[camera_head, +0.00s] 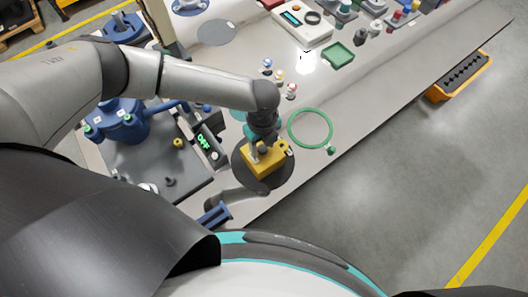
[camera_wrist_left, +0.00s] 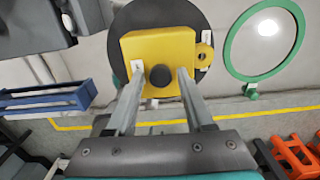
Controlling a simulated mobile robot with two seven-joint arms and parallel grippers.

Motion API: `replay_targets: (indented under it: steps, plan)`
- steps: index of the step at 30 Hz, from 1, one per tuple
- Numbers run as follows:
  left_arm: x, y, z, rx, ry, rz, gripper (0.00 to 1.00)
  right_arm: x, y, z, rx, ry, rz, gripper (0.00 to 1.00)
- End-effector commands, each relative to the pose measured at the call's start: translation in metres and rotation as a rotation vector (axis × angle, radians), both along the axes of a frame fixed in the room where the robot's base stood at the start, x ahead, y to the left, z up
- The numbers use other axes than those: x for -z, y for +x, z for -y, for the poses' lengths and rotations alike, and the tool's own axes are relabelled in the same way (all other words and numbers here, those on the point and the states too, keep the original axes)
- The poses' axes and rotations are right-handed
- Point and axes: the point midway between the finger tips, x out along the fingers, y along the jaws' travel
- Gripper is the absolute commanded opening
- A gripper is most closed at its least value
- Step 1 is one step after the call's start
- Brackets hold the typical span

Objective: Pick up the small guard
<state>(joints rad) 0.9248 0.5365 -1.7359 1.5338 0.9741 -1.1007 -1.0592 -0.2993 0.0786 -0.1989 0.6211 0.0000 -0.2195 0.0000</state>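The small guard appears to be the yellow box-like piece (camera_head: 263,160) with a round black knob on top and a small side lug. It sits on a dark round disc (camera_head: 243,170) near the table's front edge. The guard also shows in the left wrist view (camera_wrist_left: 150,48). My left gripper (camera_head: 264,143) is directly over it. In the left wrist view my left gripper (camera_wrist_left: 160,70) is open, with one finger on each side of the black knob and a visible gap to it. Whether the fingertips touch the guard's top is unclear.
A green ring (camera_head: 290,128) lies right of the guard. Small coloured-top pieces (camera_head: 279,76) stand behind it. A blue fixture (camera_head: 118,122) and a green-lit display (camera_head: 207,142) are to the left. A blue bracket (camera_head: 214,214) is at the front edge. Bare table (camera_head: 385,85) lies to the right.

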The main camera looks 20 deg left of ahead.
Motion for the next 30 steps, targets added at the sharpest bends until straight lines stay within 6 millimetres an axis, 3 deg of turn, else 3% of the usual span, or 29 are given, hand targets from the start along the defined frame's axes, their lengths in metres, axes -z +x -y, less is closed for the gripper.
replay_targets:
  steps: [2, 13, 30]
  plan:
    - [-0.0002, 0.0000, 0.0000, 0.000, 0.000, 0.000, 0.42, 0.0000, -0.0002, -0.0008, 0.000, 0.001, 0.000, 0.60]
    - [-0.0002, 0.0001, -0.0002, 0.000, 0.000, 0.000, 0.01, 0.0002, -0.0006, -0.0008, -0.001, 0.000, -0.002, 0.60]
    - [-0.0003, 0.0002, -0.0002, -0.001, 0.000, 0.000, 0.00, 0.0001, -0.0012, -0.0007, -0.002, 0.000, -0.002, 0.60]
